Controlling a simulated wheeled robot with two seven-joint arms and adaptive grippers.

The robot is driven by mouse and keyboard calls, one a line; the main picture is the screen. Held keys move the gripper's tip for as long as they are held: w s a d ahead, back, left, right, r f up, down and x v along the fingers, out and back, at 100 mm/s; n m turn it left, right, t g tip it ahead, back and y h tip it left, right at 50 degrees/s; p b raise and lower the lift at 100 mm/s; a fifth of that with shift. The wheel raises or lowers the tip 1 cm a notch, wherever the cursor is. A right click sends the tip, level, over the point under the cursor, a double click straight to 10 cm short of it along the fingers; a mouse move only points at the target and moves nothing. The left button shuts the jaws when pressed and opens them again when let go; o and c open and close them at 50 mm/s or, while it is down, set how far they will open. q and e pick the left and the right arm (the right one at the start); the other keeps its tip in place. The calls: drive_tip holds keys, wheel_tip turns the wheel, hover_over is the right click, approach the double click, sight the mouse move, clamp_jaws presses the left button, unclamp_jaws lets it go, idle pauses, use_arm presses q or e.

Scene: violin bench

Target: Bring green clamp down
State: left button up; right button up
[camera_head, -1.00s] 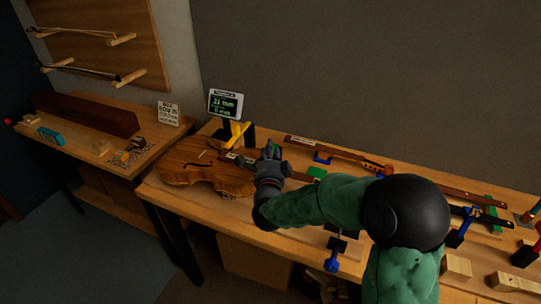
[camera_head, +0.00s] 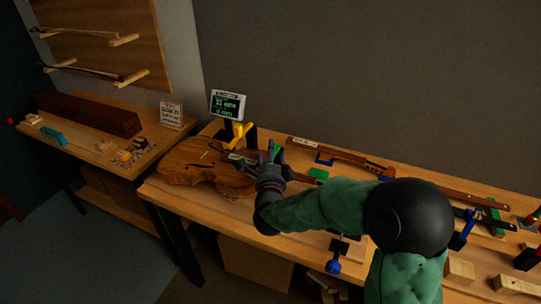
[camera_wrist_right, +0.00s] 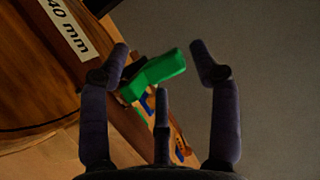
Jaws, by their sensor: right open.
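The green clamp (camera_wrist_right: 153,74) shows in the right wrist view between the spread fingers of my right gripper (camera_wrist_right: 160,65), with a gap on either side. Its lower left end is by the wooden piece beneath. In the head view only a small green part of the clamp (camera_head: 278,150) shows beside the fingers of my right gripper (camera_head: 268,152), near the violin (camera_head: 190,165). My right gripper is open and partly hides the clamp and the violin's neck. I cannot tell whether any finger touches the clamp. My left gripper is not in view.
A yellow clamp (camera_head: 240,131) and a small display (camera_head: 228,104) stand just behind the violin. Another wooden instrument neck (camera_head: 340,152) lies behind my right arm. Blue clamps and wooden blocks (camera_head: 458,270) are at the right. A label (camera_wrist_right: 68,27) reads 40 mm.

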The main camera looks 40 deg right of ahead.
drive_tip(key=v, duration=1.1)
drive_tip(key=shift+s+a, duration=0.2)
drive_tip(key=shift+a, duration=0.05)
drive_tip(key=shift+f, duration=0.15)
